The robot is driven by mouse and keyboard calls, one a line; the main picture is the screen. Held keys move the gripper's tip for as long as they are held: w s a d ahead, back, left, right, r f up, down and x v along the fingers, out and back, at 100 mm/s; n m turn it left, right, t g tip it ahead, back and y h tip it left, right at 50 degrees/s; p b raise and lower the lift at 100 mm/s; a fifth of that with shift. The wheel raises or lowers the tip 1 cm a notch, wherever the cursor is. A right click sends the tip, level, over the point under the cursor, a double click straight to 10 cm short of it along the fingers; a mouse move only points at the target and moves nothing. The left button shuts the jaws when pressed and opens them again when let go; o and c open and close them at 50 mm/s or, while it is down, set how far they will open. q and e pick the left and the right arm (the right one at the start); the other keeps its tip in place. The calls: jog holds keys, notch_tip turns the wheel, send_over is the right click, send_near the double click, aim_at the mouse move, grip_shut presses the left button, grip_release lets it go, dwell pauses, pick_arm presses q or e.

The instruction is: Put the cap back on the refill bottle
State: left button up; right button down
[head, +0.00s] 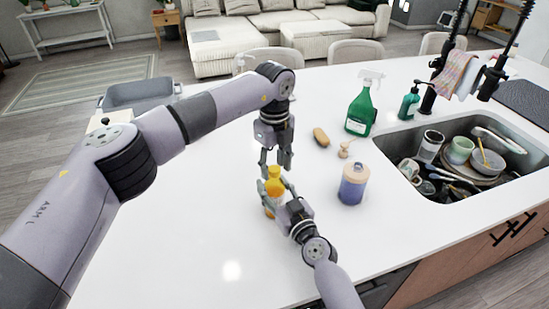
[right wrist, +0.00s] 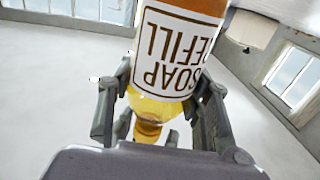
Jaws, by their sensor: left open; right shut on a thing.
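The refill bottle (head: 274,187) stands upright on the white counter, mostly hidden by my right gripper (head: 276,192). In the right wrist view the bottle (right wrist: 180,50) appears upside down, with a SOAP REFILL label and amber liquid, and the right fingers close around it. A yellow cap-like piece (head: 273,171) shows at the top of the bottle in the head view. I cannot tell whether it is seated on the neck. My left gripper (head: 275,164) points down directly above the bottle, its open fingers around or just over the yellow piece.
A jar with a blue body (head: 353,186) stands right of the bottle. Behind it are a wooden scoop-like item (head: 345,150), a brown brush (head: 321,137) and a green spray bottle (head: 361,110). A sink full of dishes (head: 460,165) lies right.

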pick_arm(q)
jog(key=shift+c, duration=0.5)
grip_shut()
jog(key=m, duration=0.6)
jog(key=shift+m, duration=0.3)
jog(key=m, duration=0.3)
jog(key=shift+m, duration=0.3)
jog(key=m, duration=0.3)
jog(key=shift+m, duration=0.4)
jog(key=m, duration=1.4)
jog(key=shift+o, duration=1.2)
grip_release()
